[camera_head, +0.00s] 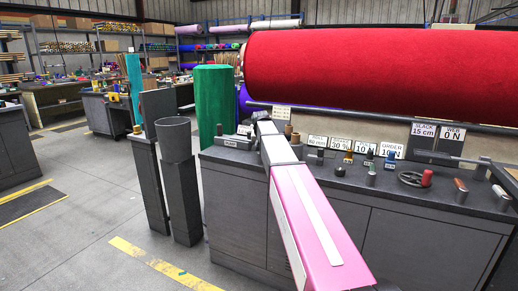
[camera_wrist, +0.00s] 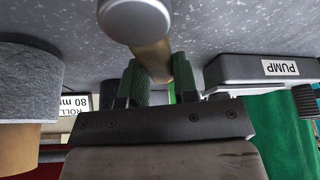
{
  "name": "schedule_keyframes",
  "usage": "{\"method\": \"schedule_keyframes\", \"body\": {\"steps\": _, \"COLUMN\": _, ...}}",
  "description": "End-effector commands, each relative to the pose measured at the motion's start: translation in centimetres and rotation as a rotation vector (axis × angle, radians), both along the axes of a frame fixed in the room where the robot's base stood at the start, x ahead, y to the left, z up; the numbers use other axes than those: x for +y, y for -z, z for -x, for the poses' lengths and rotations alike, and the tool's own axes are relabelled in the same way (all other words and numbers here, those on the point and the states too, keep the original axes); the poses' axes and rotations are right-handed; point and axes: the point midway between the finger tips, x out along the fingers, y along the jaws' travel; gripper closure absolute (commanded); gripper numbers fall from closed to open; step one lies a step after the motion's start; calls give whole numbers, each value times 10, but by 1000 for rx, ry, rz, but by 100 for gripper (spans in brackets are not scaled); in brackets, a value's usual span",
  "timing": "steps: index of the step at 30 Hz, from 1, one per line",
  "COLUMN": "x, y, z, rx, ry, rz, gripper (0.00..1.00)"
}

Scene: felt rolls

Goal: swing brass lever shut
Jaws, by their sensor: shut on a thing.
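The brass lever (camera_wrist: 153,62) shows in the wrist view as a brass-coloured bar. It ends in a round grey knob (camera_wrist: 135,18) near the top of the picture. My gripper (camera_wrist: 160,84) is shut on the bar, with a dark green finger on each side of it. The lever's pivot is hidden. In the head view my arm hides the lever, and the gripper end lies beyond the arm over the left part of the grey bench (camera_head: 345,180).
A block labelled PUMP (camera_wrist: 265,70) stands close beside my gripper; a grey cylinder (camera_wrist: 28,80) is on the other side. The head view shows a big red felt roll (camera_head: 380,70), an upright green roll (camera_head: 214,100), and a handwheel (camera_head: 412,179) with several small controls along the bench.

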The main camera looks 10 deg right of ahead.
Motion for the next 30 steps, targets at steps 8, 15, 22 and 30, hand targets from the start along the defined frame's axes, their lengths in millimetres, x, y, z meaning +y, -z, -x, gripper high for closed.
{"method": "schedule_keyframes", "body": {"steps": 8, "x": -11, "y": 0, "z": 5, "rx": 0, "ry": 199, "rz": 1, "gripper": 100}}
{"method": "schedule_keyframes", "body": {"steps": 15, "x": -16, "y": 0, "z": 9, "rx": 1, "ry": 298, "rz": 0, "gripper": 100}}
{"method": "schedule_keyframes", "body": {"steps": 22, "x": -18, "y": 0, "z": 10, "rx": 0, "ry": 334, "rz": -1, "gripper": 100}}
{"method": "schedule_keyframes", "body": {"steps": 30, "x": -18, "y": 0, "z": 10, "rx": 0, "ry": 341, "rz": -2, "gripper": 100}}
